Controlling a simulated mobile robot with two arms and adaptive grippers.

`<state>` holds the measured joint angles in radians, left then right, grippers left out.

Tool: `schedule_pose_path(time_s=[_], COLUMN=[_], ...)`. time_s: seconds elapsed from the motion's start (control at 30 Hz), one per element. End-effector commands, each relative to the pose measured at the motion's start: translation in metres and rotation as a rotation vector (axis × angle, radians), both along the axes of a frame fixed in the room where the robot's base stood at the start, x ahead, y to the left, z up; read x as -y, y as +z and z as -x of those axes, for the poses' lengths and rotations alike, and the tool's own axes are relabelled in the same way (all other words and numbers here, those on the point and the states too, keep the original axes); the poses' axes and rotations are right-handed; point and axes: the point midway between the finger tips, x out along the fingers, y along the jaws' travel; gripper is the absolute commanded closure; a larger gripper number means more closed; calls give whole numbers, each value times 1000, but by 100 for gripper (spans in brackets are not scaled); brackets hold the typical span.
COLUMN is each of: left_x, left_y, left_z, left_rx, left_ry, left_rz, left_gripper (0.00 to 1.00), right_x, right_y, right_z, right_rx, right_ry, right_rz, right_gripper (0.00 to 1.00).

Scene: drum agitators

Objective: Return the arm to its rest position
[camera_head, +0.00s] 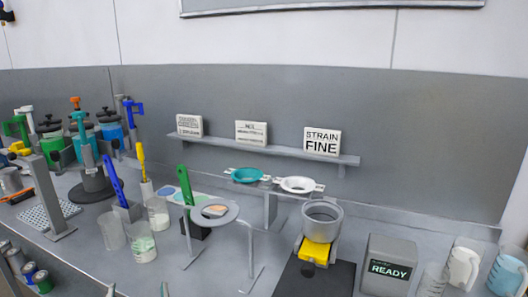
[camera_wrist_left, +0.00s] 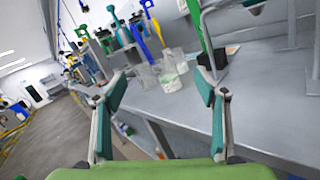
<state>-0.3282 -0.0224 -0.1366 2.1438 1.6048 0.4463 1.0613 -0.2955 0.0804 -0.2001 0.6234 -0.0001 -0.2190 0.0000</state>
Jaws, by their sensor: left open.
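My left gripper (camera_wrist_left: 161,86) is open and empty in the left wrist view. Its two teal-and-grey fingers stand wide apart, with the green gripper body at the bottom. Between and beyond the fingers I see glass beakers (camera_wrist_left: 172,75) on the bench, apart from the fingers. In the head view only what look like the fingertips of the left gripper (camera_head: 137,291) show at the bottom edge, in front of the bench. The rest of the left arm is out of the head view. My right gripper is in neither view.
The grey bench (camera_head: 105,262) holds beakers (camera_head: 142,243), a round stand (camera_head: 214,213), a yellow-based strainer device (camera_head: 320,225) and a READY box (camera_head: 390,264). Cans (camera_head: 30,275) sit at lower left. In the wrist view, open floor (camera_wrist_left: 45,135) lies left of the bench.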

Motion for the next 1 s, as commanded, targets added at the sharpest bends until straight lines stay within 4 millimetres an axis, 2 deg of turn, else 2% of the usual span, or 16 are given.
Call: schedule_pose_path(time_s=[0.17, 0.27, 0.37, 0.43, 0.5, 0.6, 0.7, 0.83, 0.9, 1.0], left_x=[37, 68, 107, 137, 163, 188, 198, 186, 170, 143], left_y=[22, 31, 30, 20, 2, -34, -78, -138, -165, -192], left_z=[1, 4, 12, 21, 33, 53, 77, 115, 136, 164], left_rx=[8, 7, -2, -16, -36, -76, -130, -223, -279, -358], left_ry=[-112, -194, -299, -385, -474, -604, -745, -952, -1068, -1222], left_rz=[-258, -458, -726, -942, -1161, -1466, -1756, -2100, -2251, -2414], left_gripper=[34, 34, 34, 34, 34, 34, 34, 34, 34, 34], right_x=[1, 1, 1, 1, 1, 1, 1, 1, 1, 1], right_y=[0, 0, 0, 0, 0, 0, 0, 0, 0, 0], right_z=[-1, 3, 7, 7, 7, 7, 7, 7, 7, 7], right_rx=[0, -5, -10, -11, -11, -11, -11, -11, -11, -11], right_ry=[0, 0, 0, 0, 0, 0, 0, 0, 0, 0], right_rz=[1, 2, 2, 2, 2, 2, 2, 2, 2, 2], right_gripper=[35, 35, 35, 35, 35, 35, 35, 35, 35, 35])
